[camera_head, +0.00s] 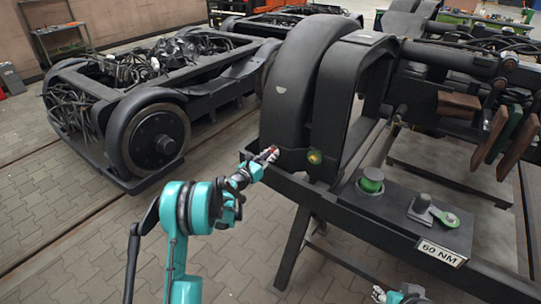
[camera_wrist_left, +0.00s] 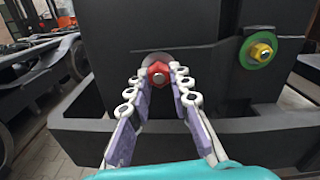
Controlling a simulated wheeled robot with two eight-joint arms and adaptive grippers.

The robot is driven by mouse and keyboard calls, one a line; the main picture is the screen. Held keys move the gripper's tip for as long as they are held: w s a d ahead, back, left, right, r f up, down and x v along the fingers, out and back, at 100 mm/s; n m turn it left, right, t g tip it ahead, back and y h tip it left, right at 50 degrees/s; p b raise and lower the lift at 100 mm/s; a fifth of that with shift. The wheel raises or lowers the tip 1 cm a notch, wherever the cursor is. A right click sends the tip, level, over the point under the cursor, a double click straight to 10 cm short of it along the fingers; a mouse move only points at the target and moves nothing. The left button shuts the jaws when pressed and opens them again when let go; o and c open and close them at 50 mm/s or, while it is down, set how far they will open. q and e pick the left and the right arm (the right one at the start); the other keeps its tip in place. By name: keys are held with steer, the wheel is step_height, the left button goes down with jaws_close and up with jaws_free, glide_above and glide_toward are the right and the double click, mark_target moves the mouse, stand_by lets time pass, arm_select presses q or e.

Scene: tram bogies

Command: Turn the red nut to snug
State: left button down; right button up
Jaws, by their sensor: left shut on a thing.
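The red nut (camera_wrist_left: 158,73) sits on a pale round washer on the dark upright face of the bogie frame. My left gripper (camera_wrist_left: 159,76) has one finger on each side of the nut and is shut on it, with the nut's front face showing between the fingertips. In the head view the left gripper (camera_head: 266,157) reaches the frame beside the large black wheel cover, and its fingers largely hide the nut. Only a small part of my right gripper (camera_head: 382,294) shows at the bottom edge, and its fingers are too cut off to judge.
A yellow nut on a green disc (camera_wrist_left: 261,51) is right of the red nut. A dark ledge (camera_wrist_left: 250,132) juts out below both. Another bogie (camera_head: 157,143) stands left across paved floor.

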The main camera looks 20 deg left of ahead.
arm_select(q)
steer(key=m, duration=0.5)
steer(key=shift+a, duration=0.1)
steer(key=m, duration=0.4)
steer(key=shift+m, duration=0.4)
steer(key=m, duration=0.5)
steer(key=shift+a+r, duration=0.1)
steer(key=shift+r, duration=0.05)
steer(key=m, duration=0.4)
steer(key=shift+m, duration=0.3)
steer(key=c, duration=1.4)
jaws_free()
steer(key=shift+o, duration=0.2)
steer(key=shift+r, duration=0.1)
